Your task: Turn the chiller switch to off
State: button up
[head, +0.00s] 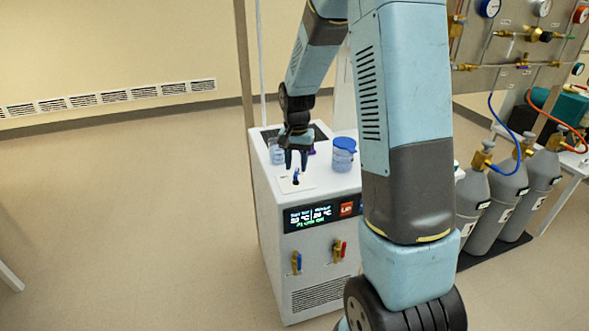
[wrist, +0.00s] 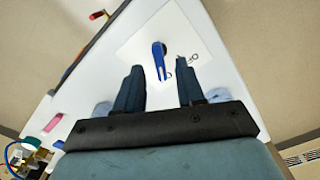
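The chiller (head: 283,194) is a white cabinet with a lit display on its front. Its switch is a small blue lever (head: 296,178) on a pale plate on the top face. My gripper (head: 296,163) is above the switch, fingers pointing down. Whether a finger touches the lever cannot be told.
A blue-lidded jar (head: 343,154) stands on the chiller top, right of my gripper; another clear container (head: 277,152) is at the left. Valves with blue and red handles (head: 338,250) stick out of the front. Grey gas cylinders (head: 507,190) stand at right. The floor at left is clear.

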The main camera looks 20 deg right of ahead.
jog(key=shift+f, duration=1.1)
jog(key=shift+c, duration=0.2)
